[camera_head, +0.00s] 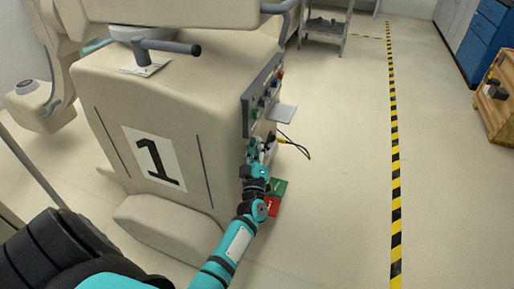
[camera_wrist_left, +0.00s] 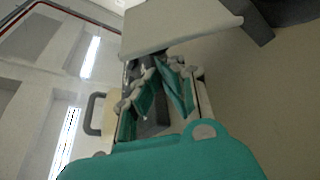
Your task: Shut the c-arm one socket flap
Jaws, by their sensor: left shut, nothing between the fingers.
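The c-arm one cart (camera_head: 150,110) is a cream body with a "1" sign on its front. A grey socket panel (camera_head: 262,92) is on its right side. A pale socket flap (camera_head: 284,113) sticks out from the panel's lower part, roughly level, so it stands open. My left gripper (camera_head: 254,146) is below the panel, lower than the flap and close to the cart's side. In the left wrist view the flap (camera_wrist_left: 180,24) is a pale plate just beyond the left fingertips (camera_wrist_left: 160,62). The fingers are shut and empty; contact with the flap cannot be told. My right gripper is not in view.
Dark and yellow cables (camera_head: 292,143) hang beside the gripper. A green block (camera_head: 280,188) and a red block (camera_head: 272,206) are low beside my forearm. A grey shelf cart (camera_head: 324,30) stands behind. Floor is clear towards the striped line (camera_head: 394,150).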

